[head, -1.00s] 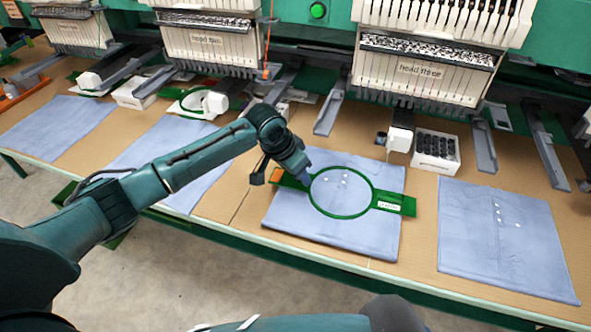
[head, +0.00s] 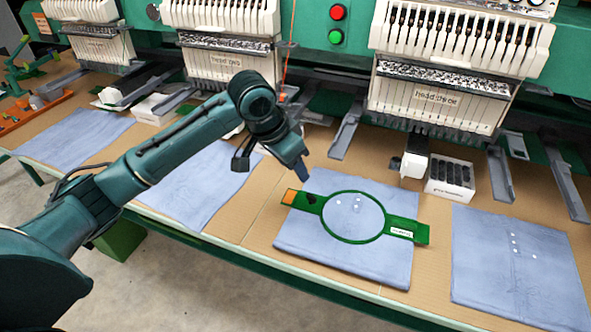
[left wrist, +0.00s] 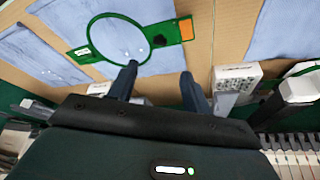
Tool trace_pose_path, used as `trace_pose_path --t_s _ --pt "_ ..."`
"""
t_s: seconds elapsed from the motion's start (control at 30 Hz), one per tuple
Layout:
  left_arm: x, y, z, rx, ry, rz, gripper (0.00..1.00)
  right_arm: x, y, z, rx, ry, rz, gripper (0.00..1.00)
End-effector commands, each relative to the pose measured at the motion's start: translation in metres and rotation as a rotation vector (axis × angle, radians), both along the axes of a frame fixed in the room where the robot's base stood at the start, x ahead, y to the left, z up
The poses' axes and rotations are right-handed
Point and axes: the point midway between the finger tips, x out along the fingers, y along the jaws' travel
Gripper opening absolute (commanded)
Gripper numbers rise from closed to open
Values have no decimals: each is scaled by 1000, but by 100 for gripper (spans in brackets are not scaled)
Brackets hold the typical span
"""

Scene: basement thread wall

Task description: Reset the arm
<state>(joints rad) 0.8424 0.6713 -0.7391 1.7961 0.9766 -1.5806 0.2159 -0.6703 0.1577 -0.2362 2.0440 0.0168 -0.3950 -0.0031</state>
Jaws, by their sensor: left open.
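My left gripper (head: 303,172) is raised above the table, just behind the left end of a green embroidery hoop (head: 326,234). In the left wrist view its two fingers (left wrist: 160,78) stand apart with nothing between them. The green hoop (left wrist: 90,50) lies on a folded blue shirt (head: 385,272), apart from the fingers. The hoop has an orange patch on its left arm and a white label on its right arm. My right gripper is not in view.
More folded blue shirts lie to the right (head: 480,275) and left (head: 75,138). Behind stand embroidery machine heads (head: 440,95) with grey arms projecting over the table (head: 262,232). A white box of black spools (head: 450,178) stands behind the hoop.

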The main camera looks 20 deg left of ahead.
Motion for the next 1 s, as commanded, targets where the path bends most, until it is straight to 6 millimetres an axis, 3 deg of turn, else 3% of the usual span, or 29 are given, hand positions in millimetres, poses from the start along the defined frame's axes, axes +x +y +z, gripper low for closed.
trace_pose_path --t_s 0.43,0.57,0.67,0.8,1.0 --pt "0 0 0 -1 0 0 49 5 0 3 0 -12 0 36" --pt "-10 -10 -13 -8 4 -19 49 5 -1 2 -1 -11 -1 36" --pt "-30 -27 -38 -24 4 -46 49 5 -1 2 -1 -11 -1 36" --pt "-71 -52 -75 -65 -6 -63 49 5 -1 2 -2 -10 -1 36" --pt "-135 -59 -112 -107 -14 16 49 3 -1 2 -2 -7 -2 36"
